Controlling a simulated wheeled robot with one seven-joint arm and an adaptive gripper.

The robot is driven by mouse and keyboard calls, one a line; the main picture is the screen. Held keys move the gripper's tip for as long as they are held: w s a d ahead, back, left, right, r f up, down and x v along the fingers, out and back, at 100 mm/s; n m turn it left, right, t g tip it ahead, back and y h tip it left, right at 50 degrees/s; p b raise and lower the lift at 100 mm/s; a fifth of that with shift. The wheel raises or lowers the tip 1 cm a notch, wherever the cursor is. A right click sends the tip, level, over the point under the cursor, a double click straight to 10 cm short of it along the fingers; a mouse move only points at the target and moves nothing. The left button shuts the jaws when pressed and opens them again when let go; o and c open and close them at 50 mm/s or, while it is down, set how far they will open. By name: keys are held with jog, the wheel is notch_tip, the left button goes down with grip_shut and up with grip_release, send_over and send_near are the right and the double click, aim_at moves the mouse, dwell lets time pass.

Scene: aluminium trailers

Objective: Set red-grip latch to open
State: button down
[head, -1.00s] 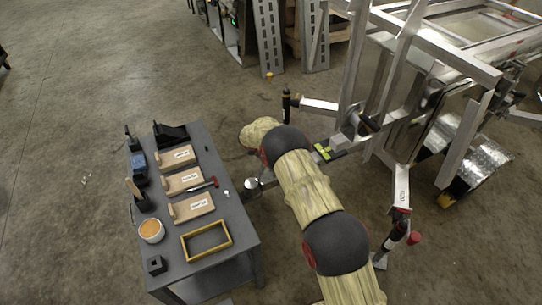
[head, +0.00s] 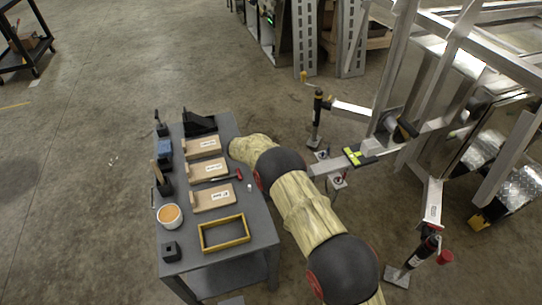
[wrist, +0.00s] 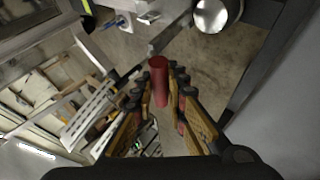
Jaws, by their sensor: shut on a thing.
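In the wrist view the red grip (wrist: 159,82) of the latch is an upright red cylinder between my two fingers. My gripper (wrist: 163,92) has yellow and dark fingers, one on each side of the grip, and is shut on it. My fingers and the held grip are hidden there, so the latch's position cannot be read from that view.
The trailer's black jack posts (head: 317,115) flank the drawbar. Floor left of the table is clear.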

jog(key=shift+s+d+f, duration=0.2)
jog(key=shift+s+f, duration=0.45)
jog(key=shift+f, duration=0.35)
jog(key=c, duration=2)
grip_release()
jog(key=shift+a, duration=0.1)
jog(key=o, duration=0.5)
jog(key=shift+w+a+r, duration=0.1)
jog(key=shift+w+r, duration=0.15)
jog(key=shift+r, duration=0.05)
jog(key=shift+w+r, duration=0.1)
jog(key=shift+r, duration=0.05)
jog(key=shift+a+r, duration=0.25)
jog(key=shift+r, duration=0.15)
jog(key=v, duration=1.1)
jog(key=shift+s, duration=0.2)
